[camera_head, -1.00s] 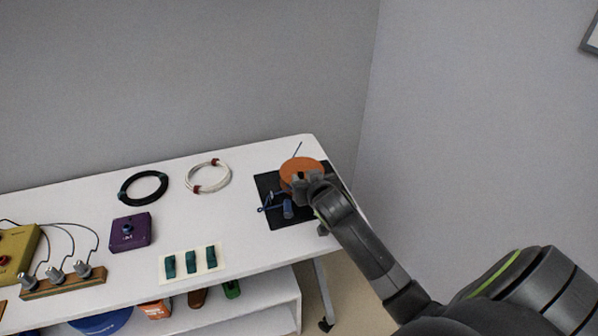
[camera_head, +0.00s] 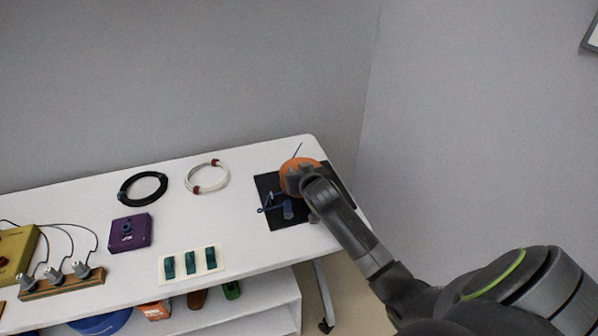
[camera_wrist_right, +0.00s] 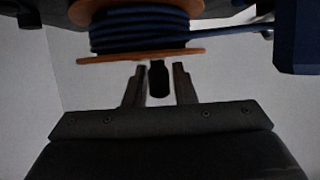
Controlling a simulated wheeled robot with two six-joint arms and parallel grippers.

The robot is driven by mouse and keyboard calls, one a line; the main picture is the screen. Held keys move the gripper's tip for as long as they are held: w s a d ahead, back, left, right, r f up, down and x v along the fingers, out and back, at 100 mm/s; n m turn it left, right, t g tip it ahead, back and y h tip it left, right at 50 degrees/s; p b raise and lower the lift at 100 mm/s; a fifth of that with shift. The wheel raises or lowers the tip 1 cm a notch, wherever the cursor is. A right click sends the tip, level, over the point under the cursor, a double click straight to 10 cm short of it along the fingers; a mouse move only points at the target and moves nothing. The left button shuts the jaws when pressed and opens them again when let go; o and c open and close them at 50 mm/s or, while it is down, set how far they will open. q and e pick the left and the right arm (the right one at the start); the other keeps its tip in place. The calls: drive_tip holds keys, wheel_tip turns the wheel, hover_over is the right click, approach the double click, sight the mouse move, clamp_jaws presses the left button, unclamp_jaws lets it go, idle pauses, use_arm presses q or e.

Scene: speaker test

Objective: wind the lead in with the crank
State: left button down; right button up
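An orange reel (camera_head: 312,163) stands on a black base (camera_head: 265,184) at the table's right end. The wrist view shows blue lead (camera_wrist_right: 140,32) wound around it between two orange flanges, with a length running off right past a blue block (camera_wrist_right: 297,40). My right gripper (camera_head: 291,178) is over the reel and hides part of it. In the wrist view the fingers (camera_wrist_right: 160,85) stand closely on both sides of the dark crank handle (camera_wrist_right: 159,80). They look shut on it, though thin gaps seem to show. My left gripper is out of view.
On the white table (camera_head: 75,205) lie a black cable coil (camera_head: 124,192), a white coil (camera_head: 222,176), a purple box (camera_head: 140,235) and a pale plate with green pieces (camera_head: 181,268). A yellow box (camera_head: 22,245) and a wired strip (camera_head: 62,288) are at left. Walls rise behind and right.

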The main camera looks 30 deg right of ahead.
clamp_jaws()
drive_tip(key=shift+s+d+r+n+y+p, duration=0.1)
drive_tip(key=shift+s+d+n+y+p, duration=0.05)
drive_tip(key=shift+n+y+p, duration=0.6)
drive_tip(key=shift+s+d+f+n+y, duration=0.1)
drive_tip(key=shift+f+n+y, duration=0.1)
drive_tip(key=shift+n+y, duration=0.35)
drive_tip(key=shift+d+y, duration=0.15)
drive_tip(key=shift+y, duration=0.25)
drive_tip(key=shift+s+d+f+n+y+b, duration=0.1)
drive_tip(key=shift+f+n+y+b, duration=0.05)
drive_tip(key=shift+n+y+b, duration=0.95)
drive_tip(key=shift+b, duration=0.4)
drive_tip(key=shift+r, duration=0.2)
drive_tip(key=shift+o, duration=1.8)
unclamp_jaws()
